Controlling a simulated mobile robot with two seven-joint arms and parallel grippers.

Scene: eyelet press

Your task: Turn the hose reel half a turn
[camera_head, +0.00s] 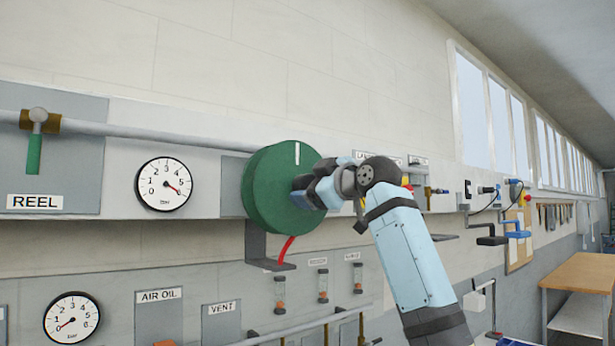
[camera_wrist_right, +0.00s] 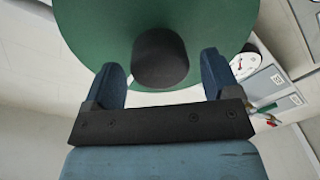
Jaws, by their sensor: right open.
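The hose reel (camera_head: 265,170) is a green disc on a grey wall bracket, with a white mark at the top of its face. A red hose (camera_head: 287,250) hangs below it. In the right wrist view the green face (camera_wrist_right: 90,30) fills the top, and a black round knob (camera_wrist_right: 160,58) stands out from it. My right gripper (camera_head: 298,192) is at the reel's face. In the wrist view its open fingers (camera_wrist_right: 160,70) lie on either side of the knob, with a gap visible at each side. In the head view the knob is hidden by the gripper. My left gripper is out of view.
Left of the reel are a pressure gauge (camera_head: 164,184) and a valve with a green handle (camera_head: 34,155) above a REEL label (camera_head: 35,202). A horizontal pipe (camera_head: 150,133) runs behind the reel. Small sight glasses (camera_head: 323,287) sit below. A wooden bench (camera_head: 580,270) stands far right.

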